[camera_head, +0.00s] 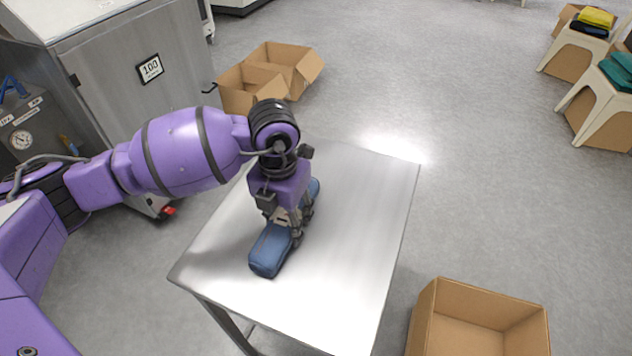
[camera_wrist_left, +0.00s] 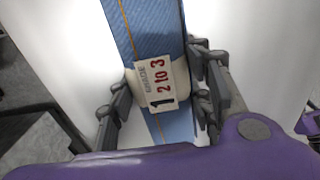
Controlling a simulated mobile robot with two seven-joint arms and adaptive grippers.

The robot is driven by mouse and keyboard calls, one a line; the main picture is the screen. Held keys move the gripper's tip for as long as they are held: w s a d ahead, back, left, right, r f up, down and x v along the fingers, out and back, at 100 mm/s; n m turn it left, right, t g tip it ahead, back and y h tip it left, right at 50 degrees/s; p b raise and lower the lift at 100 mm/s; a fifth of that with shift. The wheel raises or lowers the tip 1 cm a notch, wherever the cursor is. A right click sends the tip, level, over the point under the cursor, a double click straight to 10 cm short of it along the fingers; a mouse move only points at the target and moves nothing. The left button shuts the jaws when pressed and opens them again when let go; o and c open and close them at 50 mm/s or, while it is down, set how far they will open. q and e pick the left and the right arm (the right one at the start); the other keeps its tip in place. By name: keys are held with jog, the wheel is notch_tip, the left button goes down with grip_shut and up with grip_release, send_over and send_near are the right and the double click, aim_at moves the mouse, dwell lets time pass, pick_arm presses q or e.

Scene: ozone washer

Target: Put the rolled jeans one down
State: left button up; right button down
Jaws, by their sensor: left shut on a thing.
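The rolled jeans (camera_head: 271,251) are a long blue denim roll on or just above the metal table (camera_head: 345,250); I cannot tell if they touch it. My left gripper (camera_head: 297,232) points down over the middle of the roll and is shut across it. In the left wrist view the jeans (camera_wrist_left: 146,25) run between the two fingers of the left gripper (camera_wrist_left: 160,95). The right gripper is not in view.
The table is otherwise bare. An open cardboard box (camera_head: 480,318) stands on the floor at the lower right. Stools with folded clothes (camera_head: 590,50) stand at the far right.

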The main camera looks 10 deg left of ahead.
aim_at(285, 216)
pick_arm(q)
jog(key=shift+f, duration=0.15)
jog(key=o, duration=1.5)
jog(key=shift+c, duration=0.2)
notch_tip(285, 216, up, 12)
jog(key=shift+r, duration=0.2)
